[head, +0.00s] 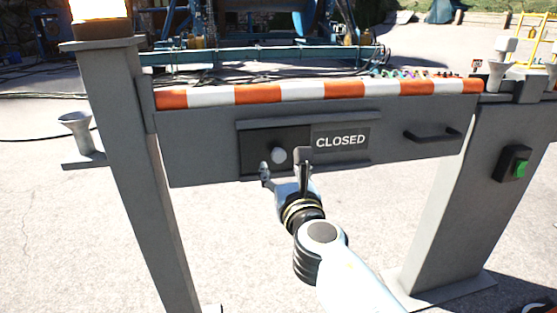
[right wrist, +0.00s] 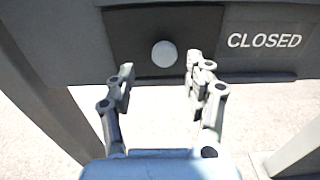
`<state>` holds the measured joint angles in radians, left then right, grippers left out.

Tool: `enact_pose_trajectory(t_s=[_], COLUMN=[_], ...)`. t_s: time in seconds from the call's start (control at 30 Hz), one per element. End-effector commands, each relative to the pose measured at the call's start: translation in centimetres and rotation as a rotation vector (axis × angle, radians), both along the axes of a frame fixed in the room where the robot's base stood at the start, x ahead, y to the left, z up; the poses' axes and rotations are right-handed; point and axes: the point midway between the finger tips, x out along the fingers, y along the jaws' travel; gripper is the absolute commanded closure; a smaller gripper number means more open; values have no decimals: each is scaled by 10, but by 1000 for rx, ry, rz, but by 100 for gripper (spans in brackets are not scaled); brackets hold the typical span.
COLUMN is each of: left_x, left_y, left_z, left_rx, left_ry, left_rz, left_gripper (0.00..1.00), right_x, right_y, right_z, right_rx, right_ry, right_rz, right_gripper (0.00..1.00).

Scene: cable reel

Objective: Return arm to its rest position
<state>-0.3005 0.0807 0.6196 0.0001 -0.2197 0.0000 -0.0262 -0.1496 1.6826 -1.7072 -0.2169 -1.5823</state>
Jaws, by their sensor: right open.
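My right gripper (head: 284,172) is in front of the grey barrier panel (head: 200,150), just below a round light-grey knob (head: 279,155) on a dark sliding plate (head: 258,140). In the right wrist view, my right gripper (right wrist: 160,85) has its two fingers spread wide, with nothing between them. The knob (right wrist: 164,54) shows beyond the fingertips, between and slightly above them. My right arm (head: 345,265) reaches up from the bottom of the head view. My left gripper is not in view.
A CLOSED sign (head: 341,140) is right of the knob. A black handle (head: 432,135) sits farther right on the panel. Grey posts (head: 125,150) stand at both ends. The right post carries a green button (head: 519,168). Pale ground below the panel is mostly clear.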

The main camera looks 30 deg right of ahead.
Motion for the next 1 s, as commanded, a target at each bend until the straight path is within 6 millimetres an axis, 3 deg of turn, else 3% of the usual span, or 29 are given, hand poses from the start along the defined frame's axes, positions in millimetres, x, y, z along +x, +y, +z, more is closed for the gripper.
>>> enact_pose_trajectory(t_s=[0.17, 0.6, 0.7, 0.77, 0.87, 1.0], left_x=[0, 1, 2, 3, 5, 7], left_y=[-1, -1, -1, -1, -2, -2], left_z=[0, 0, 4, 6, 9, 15], left_rx=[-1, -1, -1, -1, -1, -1], left_ry=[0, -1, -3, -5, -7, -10], left_rz=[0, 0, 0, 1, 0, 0], left_gripper=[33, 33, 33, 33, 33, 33], right_x=[-11, -11, -21, -28, -49, -103], right_y=[3, 3, -1, -3, -7, -16], right_z=[1, 0, -8, -29, -86, -189], right_rx=[1, 0, -14, -17, 55, 345], right_ry=[-1, 0, 25, 68, 176, 353], right_rz=[0, 0, 3, 9, 15, -40], right_gripper=[47, 47, 47, 47, 47, 47])
